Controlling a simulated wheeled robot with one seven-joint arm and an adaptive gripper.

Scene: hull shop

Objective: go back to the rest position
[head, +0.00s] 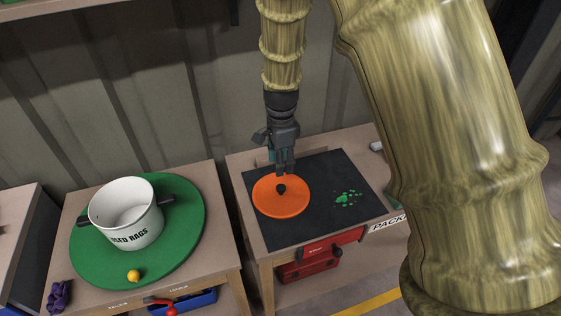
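My gripper (284,173) points down at the top middle of the head view. Its fingertips are just above the black knob (281,189) of an orange round lid (283,207). The lid lies flat on a black mat (297,229). The fingers are small and dark here, so I cannot tell whether they are open or shut, or whether they touch the knob. My arm comes down from the top of the view and covers much of the right side.
A white pot (127,213) with black handles stands open on a green round mat (187,233) on the left table, with a yellow ball (134,275) in front. Green bits (347,197) lie right of the lid. A red drawer-like box (331,245) is at the table's front edge.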

